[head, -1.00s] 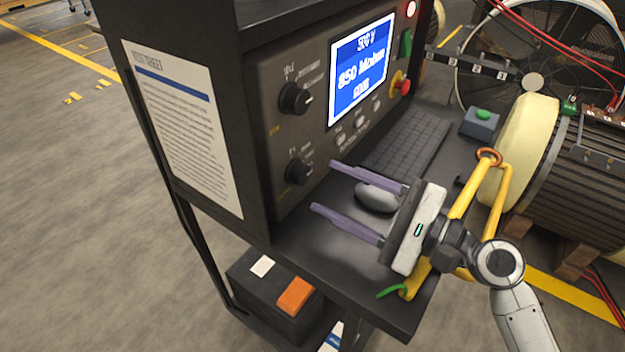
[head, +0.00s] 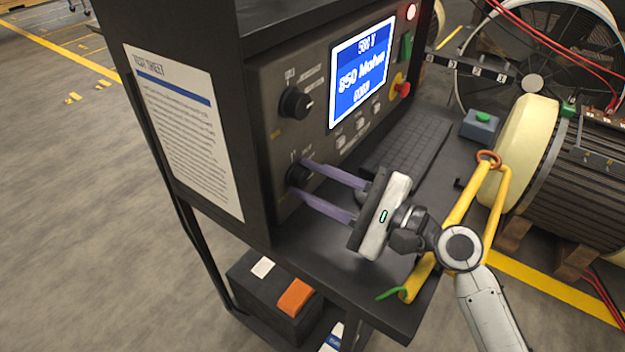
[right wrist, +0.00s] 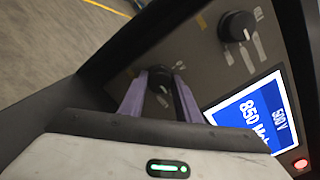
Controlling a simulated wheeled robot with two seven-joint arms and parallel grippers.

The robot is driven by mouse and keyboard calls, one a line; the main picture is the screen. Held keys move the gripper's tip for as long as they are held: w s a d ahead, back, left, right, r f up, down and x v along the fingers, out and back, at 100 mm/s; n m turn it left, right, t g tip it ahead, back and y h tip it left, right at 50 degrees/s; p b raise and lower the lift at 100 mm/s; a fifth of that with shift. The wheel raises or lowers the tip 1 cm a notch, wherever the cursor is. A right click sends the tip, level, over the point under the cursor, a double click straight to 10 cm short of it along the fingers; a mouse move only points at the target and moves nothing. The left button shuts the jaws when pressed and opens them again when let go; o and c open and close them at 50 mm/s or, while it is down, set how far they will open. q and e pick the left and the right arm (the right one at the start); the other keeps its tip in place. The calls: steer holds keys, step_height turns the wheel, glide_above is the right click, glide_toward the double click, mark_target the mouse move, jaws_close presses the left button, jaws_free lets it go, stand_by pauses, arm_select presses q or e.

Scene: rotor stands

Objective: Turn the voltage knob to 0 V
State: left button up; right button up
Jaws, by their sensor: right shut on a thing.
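The instrument panel (head: 330,132) has two black round knobs on its left part. The upper knob (head: 296,103) stands free; it also shows in the right wrist view (right wrist: 237,26). The lower knob (head: 298,174) is between the two purple fingers of my right gripper (head: 297,176), which is shut on it. The right wrist view shows this knob (right wrist: 160,78) between the fingertips, partly hidden. The knob labels are too blurred to read surely. The blue screen (head: 361,72) shows about 500 V and 850 Mohm. My left gripper is not in view.
A keyboard (head: 408,142) lies on the shelf below the panel. A red emergency button (head: 402,86) and a green switch (head: 406,46) are right of the screen. A yellow frame (head: 462,208) stands close by my right arm. A large motor (head: 570,170) is at right.

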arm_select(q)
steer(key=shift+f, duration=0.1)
arm_select(e)
steer(key=shift+f+n, duration=0.1)
steer(key=shift+n, duration=0.2)
steer(key=n+b, duration=0.1)
steer(key=n, duration=0.2)
steer(key=n+b, duration=0.1)
steer(key=n, duration=0.3)
steer(key=shift+f, duration=0.1)
steer(key=n+b, duration=0.1)
steer(key=n, duration=0.1)
steer(key=shift+n, duration=0.3)
steer(key=n, duration=0.2)
steer(key=shift+s+n+h+b, duration=0.1)
steer(key=shift+n+h+b, duration=0.2)
steer(key=shift+b, duration=0.1)
steer(key=shift+n+b, duration=0.3)
steer(key=shift+n, duration=0.9)
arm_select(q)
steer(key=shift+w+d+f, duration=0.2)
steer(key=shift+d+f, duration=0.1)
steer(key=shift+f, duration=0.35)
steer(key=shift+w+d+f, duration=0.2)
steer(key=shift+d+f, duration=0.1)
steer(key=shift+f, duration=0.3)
arm_select(e)
steer(key=shift+n, duration=1.1)
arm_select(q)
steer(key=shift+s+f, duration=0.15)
